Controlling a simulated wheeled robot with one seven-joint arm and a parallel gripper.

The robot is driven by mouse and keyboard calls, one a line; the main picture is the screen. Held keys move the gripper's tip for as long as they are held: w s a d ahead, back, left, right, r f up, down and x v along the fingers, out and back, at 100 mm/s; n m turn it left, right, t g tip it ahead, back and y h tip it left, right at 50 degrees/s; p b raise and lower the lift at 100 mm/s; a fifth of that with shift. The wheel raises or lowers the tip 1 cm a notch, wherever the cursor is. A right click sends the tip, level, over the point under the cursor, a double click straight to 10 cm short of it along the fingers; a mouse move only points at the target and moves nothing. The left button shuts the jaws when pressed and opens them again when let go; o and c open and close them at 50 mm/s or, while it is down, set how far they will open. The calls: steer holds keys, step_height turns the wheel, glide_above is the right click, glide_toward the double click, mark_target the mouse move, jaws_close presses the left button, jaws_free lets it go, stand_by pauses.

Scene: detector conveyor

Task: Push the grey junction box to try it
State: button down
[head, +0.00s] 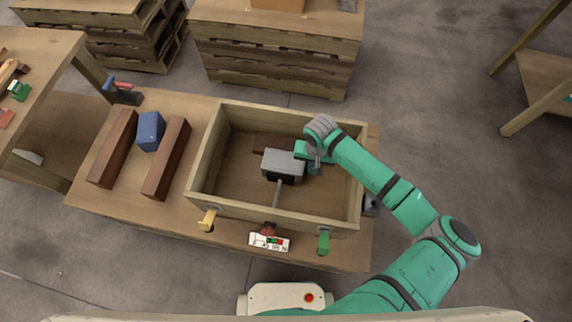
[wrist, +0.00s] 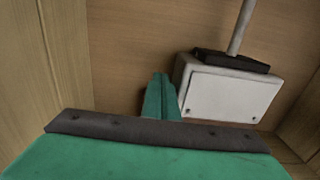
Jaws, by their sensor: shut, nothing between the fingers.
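The grey junction box (head: 284,163) stands inside the wooden crate (head: 207,160), around its middle. In the wrist view the box (wrist: 232,93) shows a pale face with small dark dots near its lower corners, a black block on its edge and a grey rod rising from it. My gripper (head: 306,158) is inside the crate, just right of the box. Its fingers (wrist: 160,95) are shut with nothing between them, close beside the box's left side in the wrist view. I cannot tell if they touch it.
A dark brown block (head: 265,142) lies behind the box. The crate's walls surround my gripper. Yellow (head: 207,220) and green (head: 323,243) handles and a white panel (head: 268,242) sit at the front. Left are a blue block (head: 150,131) and two brown rails (head: 166,159).

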steer(key=shift+w+a, duration=0.15)
steer(key=shift+a, duration=0.15)
steer(key=shift+d, duration=0.1)
steer(key=shift+a, duration=0.55)
stand_by(0.4)
steer(key=shift+w+a, duration=0.1)
steer(key=shift+w, duration=0.1)
